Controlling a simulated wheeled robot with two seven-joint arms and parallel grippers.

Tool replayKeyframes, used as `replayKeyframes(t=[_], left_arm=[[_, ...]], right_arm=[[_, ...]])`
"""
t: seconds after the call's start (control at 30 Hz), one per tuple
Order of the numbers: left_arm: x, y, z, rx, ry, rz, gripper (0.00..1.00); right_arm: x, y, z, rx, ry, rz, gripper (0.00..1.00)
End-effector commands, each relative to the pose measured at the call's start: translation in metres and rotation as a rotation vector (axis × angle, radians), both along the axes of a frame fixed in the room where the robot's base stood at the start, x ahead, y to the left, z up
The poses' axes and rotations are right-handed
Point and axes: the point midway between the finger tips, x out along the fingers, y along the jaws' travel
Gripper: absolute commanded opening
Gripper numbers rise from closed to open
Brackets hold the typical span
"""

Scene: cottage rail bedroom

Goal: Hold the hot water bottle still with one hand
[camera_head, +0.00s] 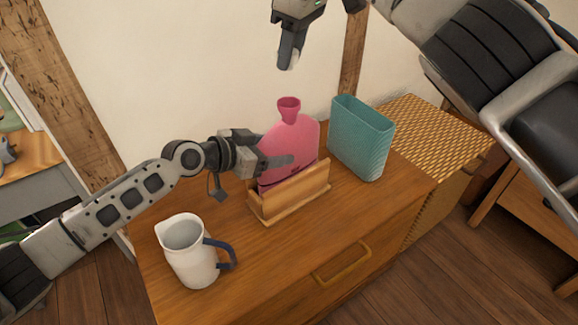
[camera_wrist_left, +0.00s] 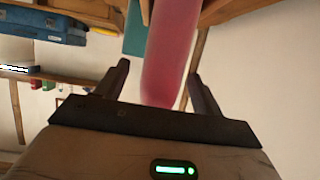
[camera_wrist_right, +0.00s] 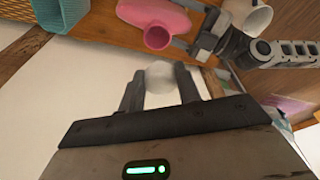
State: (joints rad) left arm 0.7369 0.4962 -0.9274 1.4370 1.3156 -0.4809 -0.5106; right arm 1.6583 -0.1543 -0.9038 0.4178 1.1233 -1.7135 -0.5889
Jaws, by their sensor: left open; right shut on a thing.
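The pink hot water bottle (camera_head: 304,134) stands upright in a wooden holder (camera_head: 290,203) on the cabinet, its funnel mouth open at the top. My left gripper (camera_head: 288,161) is open at the bottle's side, one finger across its front. In the left wrist view the bottle (camera_wrist_left: 170,50) lies between the two spread fingers (camera_wrist_left: 160,74). My right gripper (camera_head: 288,62) is above and behind the bottle, shut on a small pale rounded thing (camera_wrist_right: 160,76). The right wrist view shows the bottle's open mouth (camera_wrist_right: 157,38) apart from that gripper.
A white jug (camera_head: 190,262) with a dark blue handle stands at the cabinet's front left. A teal ribbed bin (camera_head: 361,140) stands right of the bottle. A woven chest (camera_head: 425,135) is further right. The cabinet top (camera_head: 375,215) is clear at the front right.

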Motion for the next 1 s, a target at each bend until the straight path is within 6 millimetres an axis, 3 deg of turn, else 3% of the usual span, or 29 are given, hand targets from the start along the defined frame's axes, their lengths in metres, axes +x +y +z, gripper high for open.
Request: replayKeyframes(t=[0.17,0.4,0.53,0.8,1.0], left_arm=[[0.0,0.0,0.0,0.0,0.0,0.0,0.65],[0.0,0.0,0.0,-0.001,0.001,0.0,0.01],[0.0,0.001,0.0,-0.001,0.001,0.0,0.01],[0.0,0.001,0.0,-0.001,0.001,0.0,0.01],[0.0,0.001,0.0,0.0,0.0,0.001,0.01]], right_arm=[[0.0,0.0,0.0,0.0,0.0,0.0,0.12],[0.0,0.0,0.0,0.0,0.0,0.0,0.12],[0.0,0.0,-0.009,0.0,0.002,0.002,0.12],[-0.002,-0.003,-0.046,0.0,-0.002,0.001,0.12],[-0.001,-0.002,-0.05,0.0,-0.005,0.0,0.12]])
